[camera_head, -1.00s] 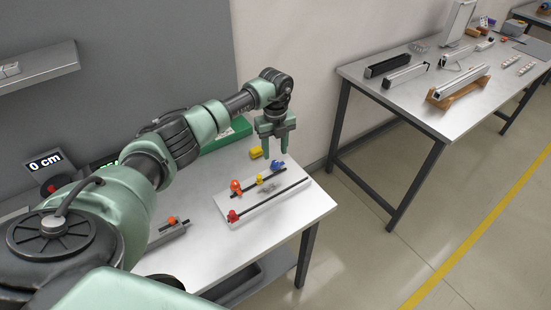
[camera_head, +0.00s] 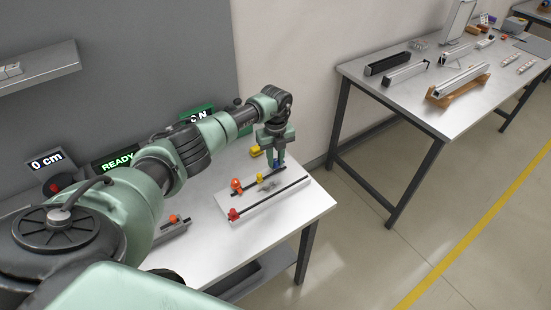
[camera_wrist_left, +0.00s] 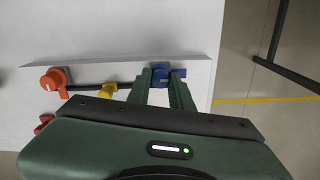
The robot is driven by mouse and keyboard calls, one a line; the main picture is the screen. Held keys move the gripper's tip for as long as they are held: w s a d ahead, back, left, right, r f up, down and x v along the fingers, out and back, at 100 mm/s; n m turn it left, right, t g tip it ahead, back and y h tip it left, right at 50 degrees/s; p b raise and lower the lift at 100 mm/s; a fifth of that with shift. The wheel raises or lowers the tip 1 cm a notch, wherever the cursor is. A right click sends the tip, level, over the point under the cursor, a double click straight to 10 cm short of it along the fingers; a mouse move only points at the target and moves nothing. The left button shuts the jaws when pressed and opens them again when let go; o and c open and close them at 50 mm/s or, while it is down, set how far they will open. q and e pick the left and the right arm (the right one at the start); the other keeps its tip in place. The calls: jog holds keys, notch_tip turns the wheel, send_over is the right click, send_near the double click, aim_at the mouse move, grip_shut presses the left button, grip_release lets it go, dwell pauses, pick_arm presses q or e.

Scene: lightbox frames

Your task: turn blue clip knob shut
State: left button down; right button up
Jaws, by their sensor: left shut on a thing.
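The blue clip knob (camera_wrist_left: 161,72) sits at the end of a dark rod on the white board (camera_head: 247,207). My left gripper (camera_head: 276,162) points down over it, its fingers shut on the knob's two sides; they also show in the left wrist view (camera_wrist_left: 162,78). In the head view the fingers mostly hide the knob. I cannot tell which way it is turned. An orange knob (camera_head: 236,185) and a yellow clip (camera_head: 260,177) sit on the same rod. A red knob (camera_head: 233,214) is on the nearer rod. My right gripper is not in view.
A yellow block (camera_head: 256,150) lies behind the board. A small fixture with an orange knob (camera_head: 172,219) stands left of the board. A "READY" display (camera_head: 118,161) is at the back. A second table (camera_head: 430,110) with metal profiles stands at the right.

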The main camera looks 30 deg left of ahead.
pick_arm(q)
jog(key=m+b, duration=0.3)
jog(key=shift+f, duration=0.15)
jog(key=m+b, duration=0.4)
jog(key=m, duration=0.1)
jog(key=shift+a+m, duration=0.1)
jog(key=shift+m, duration=0.3)
jog(key=m+b, duration=0.3)
jog(key=m, duration=0.1)
jog(key=shift+m, duration=0.3)
jog(key=shift+r+m+b, duration=0.2)
jog(key=shift+m+b, duration=0.8)
jog(key=shift+m, duration=1.2)
jog(key=c, duration=1.3)
grip_release()
jog(key=shift+o, duration=0.2)
